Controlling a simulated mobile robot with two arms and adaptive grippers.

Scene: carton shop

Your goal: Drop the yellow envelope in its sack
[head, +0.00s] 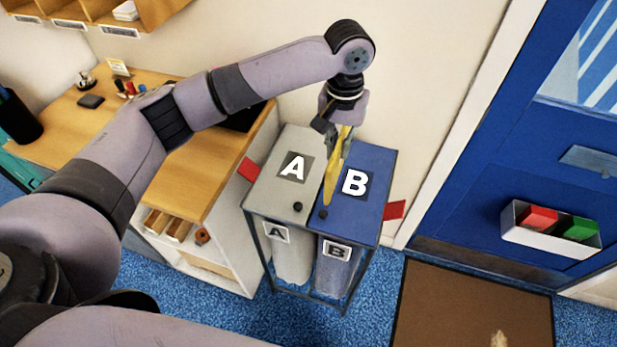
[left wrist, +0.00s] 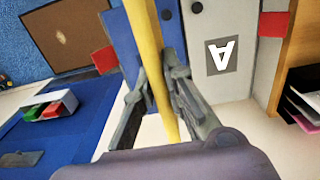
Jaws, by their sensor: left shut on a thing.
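My left gripper (head: 343,142) is shut on the yellow envelope (head: 332,176), which hangs edge-on above the sack stand. In the left wrist view the envelope (left wrist: 150,50) stands between the two fingers (left wrist: 155,92). Below are two lidded sacks in a dark frame: a grey lid (head: 265,190) marked A on the left and a blue lid (head: 378,200) marked B on the right. Both lids look closed. The envelope's lower end is over the blue lid near the seam; I cannot tell if it touches. Sack A (head: 290,262) and sack B (head: 332,275) show under the lids. My right gripper is not in view.
Red tabs (head: 395,210) stick out at the stand's sides. A wooden counter (head: 215,150) stands to the left. A blue door (head: 500,165) with a white bin (head: 525,236) of red and green blocks is at right. A brown mat (head: 450,310) lies on the blue floor.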

